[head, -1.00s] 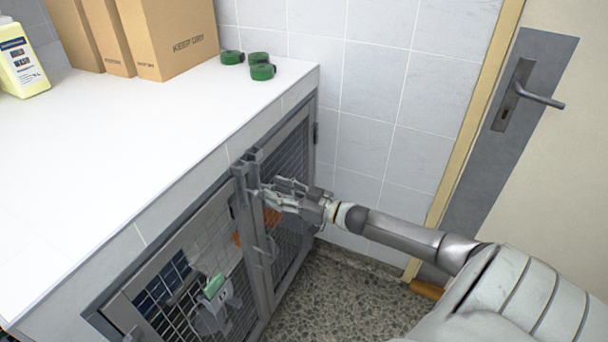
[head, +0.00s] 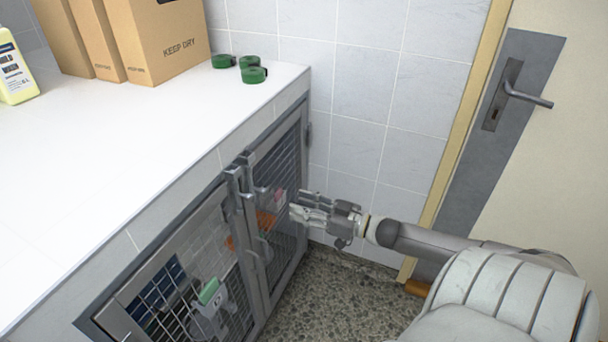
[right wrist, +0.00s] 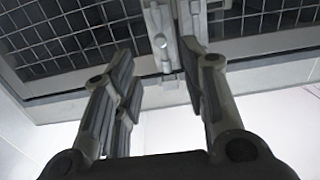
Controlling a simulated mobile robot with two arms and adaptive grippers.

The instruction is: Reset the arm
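My right gripper (head: 297,205) is in front of the kennel doors, to the right of the upright grey handles. Its fingers are apart, with nothing between them. In the right wrist view the gripper (right wrist: 160,68) shows a clear gap between its fingers, and the grey latch hardware (right wrist: 157,30) lies beyond that gap. In the head view the latch and handles (head: 248,200) are where the two mesh doors meet, and a space separates them from my fingertips. Both doors look shut. My left gripper is not in view.
The white counter (head: 110,170) above the kennels holds cardboard boxes (head: 160,45), a yellow bottle (head: 15,75) and green rolls (head: 252,74). A grey and green item (head: 212,300) shows behind the left mesh. A door with a lever handle (head: 525,97) stands at right.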

